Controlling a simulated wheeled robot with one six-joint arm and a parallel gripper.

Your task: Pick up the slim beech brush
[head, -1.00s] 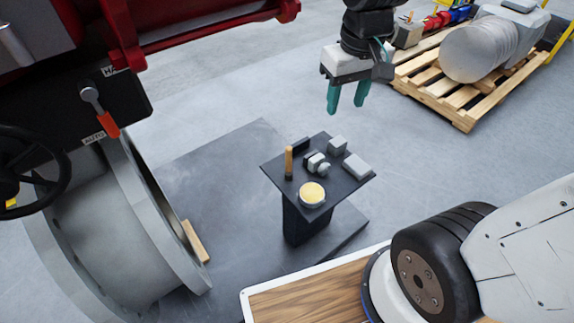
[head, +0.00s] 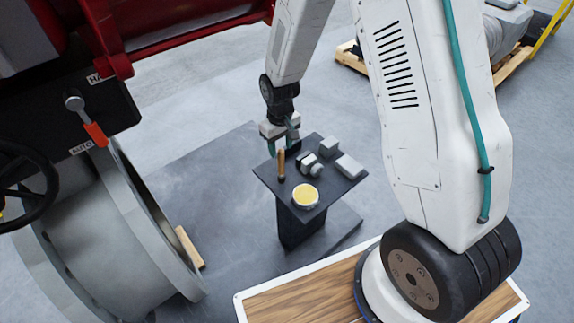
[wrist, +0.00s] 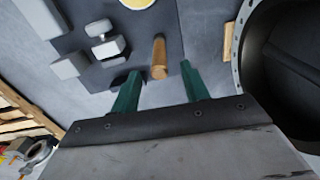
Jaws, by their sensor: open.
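The slim beech brush (head: 281,163) stands upright near the left edge of the small dark table (head: 318,190), its light wooden handle upward. In the wrist view the brush (wrist: 159,58) shows between and ahead of the two green fingers. In the wrist view my gripper (wrist: 158,82) has one finger to each side of the brush's line, with no clear contact.
On the table are a yellow-topped round tin (head: 305,196), a grey metal fitting (head: 311,166) and grey blocks (head: 349,166). A large flanged pipe (head: 110,235) stands to the left. A lever with a red grip (head: 95,133) hangs above it.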

